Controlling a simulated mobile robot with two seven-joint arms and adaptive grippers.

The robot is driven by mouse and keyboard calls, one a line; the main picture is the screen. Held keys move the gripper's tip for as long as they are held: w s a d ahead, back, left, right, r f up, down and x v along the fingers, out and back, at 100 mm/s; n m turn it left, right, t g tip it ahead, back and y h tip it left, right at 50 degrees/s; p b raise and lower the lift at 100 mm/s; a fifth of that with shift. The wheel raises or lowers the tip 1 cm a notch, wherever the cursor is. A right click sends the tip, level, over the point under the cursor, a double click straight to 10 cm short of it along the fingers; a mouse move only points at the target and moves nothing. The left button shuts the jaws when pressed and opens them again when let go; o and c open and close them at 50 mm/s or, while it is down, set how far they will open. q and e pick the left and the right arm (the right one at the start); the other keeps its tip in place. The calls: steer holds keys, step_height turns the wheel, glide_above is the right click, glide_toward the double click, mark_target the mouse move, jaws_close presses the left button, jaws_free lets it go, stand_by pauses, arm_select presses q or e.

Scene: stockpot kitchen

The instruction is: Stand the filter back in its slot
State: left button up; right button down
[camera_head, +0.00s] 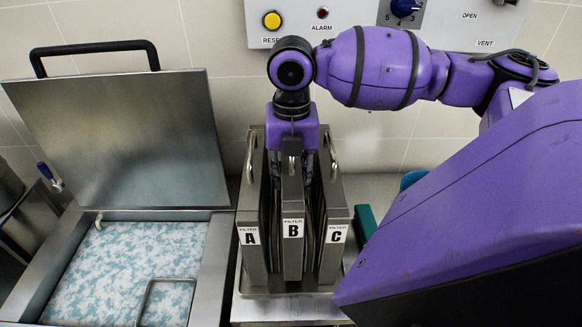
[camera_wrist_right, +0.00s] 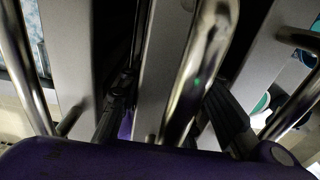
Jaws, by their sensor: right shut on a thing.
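Filter B (camera_head: 292,259) is a grey metal slab with a white label. It stands upright between filter A (camera_head: 254,262) and filter C (camera_head: 331,262) in the metal rack (camera_head: 285,291). In the right wrist view, the dark fingers (camera_wrist_right: 175,100) lie on both sides of the handle (camera_wrist_right: 200,70). The underside of filter B and its slot are hidden. My left gripper is not in view.
An open fryer-like vat (camera_head: 225,262) with bluish-white contents and a raised metal lid (camera_head: 130,135) stands left of the rack. A wall panel (camera_head: 350,18) with a yellow button and a knob is behind. A green block (camera_head: 365,222) is right of filter C. Filters A and C flank filter B closely.

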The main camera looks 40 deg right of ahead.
steer(key=shift+f, duration=0.75)
stand_by(0.8)
steer(key=c, duration=1.4)
jaws_free()
steer(key=shift+o, duration=1)
steer(key=shift+f, duration=0.1)
step_height(320, 180, up, 12)
steer(key=shift+r, duration=0.1)
